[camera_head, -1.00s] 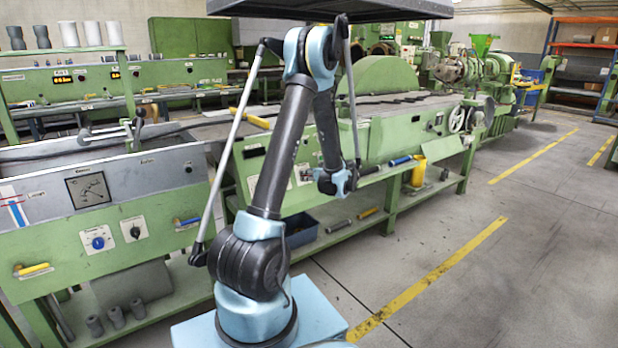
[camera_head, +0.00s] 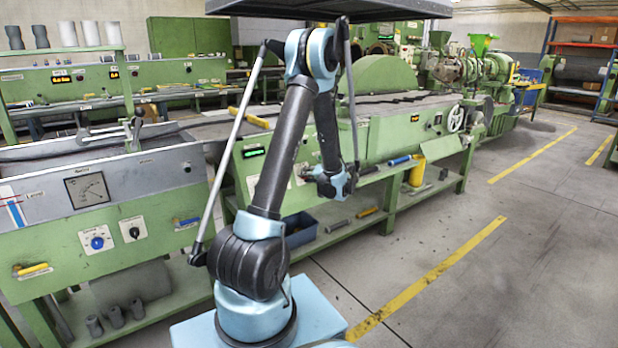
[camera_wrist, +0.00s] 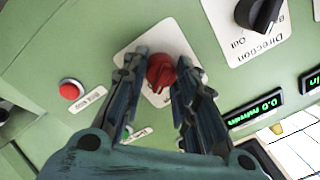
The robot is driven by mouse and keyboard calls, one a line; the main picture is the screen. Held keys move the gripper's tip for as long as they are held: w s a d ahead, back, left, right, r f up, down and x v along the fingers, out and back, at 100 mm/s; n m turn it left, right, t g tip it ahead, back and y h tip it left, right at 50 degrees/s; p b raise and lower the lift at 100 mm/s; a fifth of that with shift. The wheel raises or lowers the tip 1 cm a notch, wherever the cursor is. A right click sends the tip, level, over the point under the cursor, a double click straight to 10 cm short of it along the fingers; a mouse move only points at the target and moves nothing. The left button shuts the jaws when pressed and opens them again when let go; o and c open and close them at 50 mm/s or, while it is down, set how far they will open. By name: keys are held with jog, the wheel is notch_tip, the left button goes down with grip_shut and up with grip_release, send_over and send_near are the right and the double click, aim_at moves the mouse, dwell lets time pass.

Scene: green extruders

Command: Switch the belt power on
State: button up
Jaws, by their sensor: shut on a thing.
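In the wrist view, a red rotary knob (camera_wrist: 161,70) sits on a white plate (camera_wrist: 148,42) on the green panel. My gripper (camera_wrist: 157,78) has one finger on each side of the knob and is shut on it. Part of the plate is hidden behind the fingers, and I cannot read any belt power wording. In the head view my gripper (camera_head: 312,173) is at the front of the green machine, partly behind my arm, and the red knob cannot be made out there.
A black knob (camera_wrist: 264,12) marked Direction is at upper right in the wrist view. A red button (camera_wrist: 71,90) is at left, and lit green displays (camera_wrist: 255,108) are at right. The floor at right is clear.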

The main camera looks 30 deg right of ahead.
jog(key=shift+d+m, duration=0.1)
jog(key=shift+m, duration=0.2)
jog(key=o, duration=1)
jog(key=shift+o, duration=0.2)
jog(key=v, duration=1.1)
jog(key=shift+s, duration=0.45)
